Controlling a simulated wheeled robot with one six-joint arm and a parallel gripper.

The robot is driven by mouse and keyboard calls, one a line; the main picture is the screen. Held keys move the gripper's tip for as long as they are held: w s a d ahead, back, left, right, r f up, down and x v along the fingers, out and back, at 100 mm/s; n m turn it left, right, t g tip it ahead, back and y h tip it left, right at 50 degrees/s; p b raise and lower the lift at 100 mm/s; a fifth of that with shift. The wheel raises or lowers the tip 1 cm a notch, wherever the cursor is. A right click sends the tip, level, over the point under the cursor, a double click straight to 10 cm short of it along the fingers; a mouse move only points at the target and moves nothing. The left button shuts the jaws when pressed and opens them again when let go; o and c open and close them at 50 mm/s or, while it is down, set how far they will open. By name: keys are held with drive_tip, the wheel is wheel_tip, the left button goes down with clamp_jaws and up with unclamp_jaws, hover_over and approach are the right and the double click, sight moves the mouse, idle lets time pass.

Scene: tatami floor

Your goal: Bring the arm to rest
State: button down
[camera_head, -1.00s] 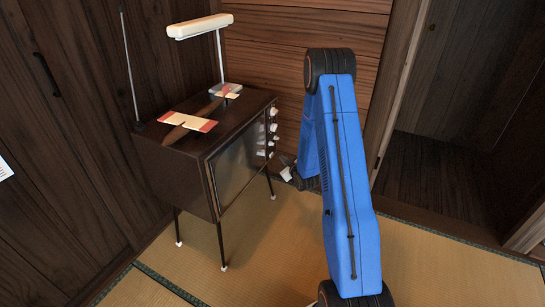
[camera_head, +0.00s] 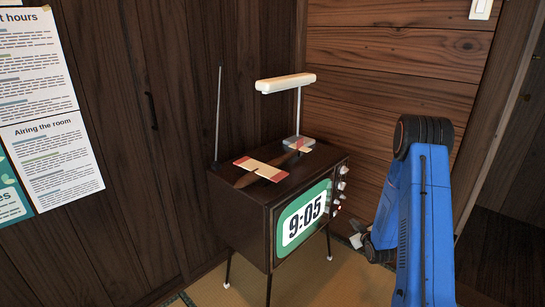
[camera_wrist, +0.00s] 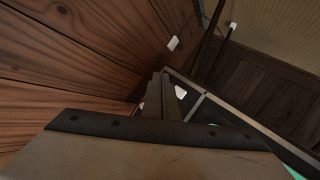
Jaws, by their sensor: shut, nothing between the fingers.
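My blue arm (camera_head: 424,220) stands at the right in the head view, bent at its upper joint. My gripper (camera_head: 357,240) is small and partly hidden by the arm there, low to the right of the television. In the wrist view my gripper (camera_wrist: 160,94) is shut, its dark fingers together with nothing held. The fingers point toward the television's dark edge and a white knob (camera_wrist: 180,92). I cannot tell whether they touch anything.
A model plane (camera_head: 267,170) and a white lamp (camera_head: 286,83) are on top. A wooden wall (camera_head: 385,90) stands close behind.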

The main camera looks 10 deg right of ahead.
drive_tip(key=s+a+r+m+g, duration=0.1)
drive_tip(key=s+a+r+g, duration=0.15)
drive_tip(key=r, duration=0.55)
drive_tip(key=s+a+r+g, duration=0.1)
drive_tip(key=a+r, duration=0.2)
drive_tip(key=r, duration=0.5)
drive_tip(key=s+a+r+m+g, duration=0.1)
drive_tip(key=s+a+r, duration=0.2)
drive_tip(key=s+r, duration=0.2)
drive_tip(key=s+a+r+g, duration=0.1)
drive_tip(key=s+a+r, duration=0.3)
drive_tip(key=s+r, duration=0.15)
drive_tip(key=s+a+r+g, duration=0.1)
drive_tip(key=s+a+r, duration=0.1)
drive_tip(key=s, duration=0.9)
drive_tip(key=s+a+r+m+g, duration=0.1)
drive_tip(key=s+a, duration=0.4)
drive_tip(key=s, duration=0.7)
drive_tip(key=s+a+r+m+g+y, duration=0.1)
drive_tip(key=s+a+r+g, duration=0.1)
drive_tip(key=s, duration=1)
wheel_tip(320, 180, up, 2)
drive_tip(key=shift+s+a+r, duration=0.1)
drive_tip(key=shift+s+a, duration=0.1)
drive_tip(key=shift+a, duration=0.6)
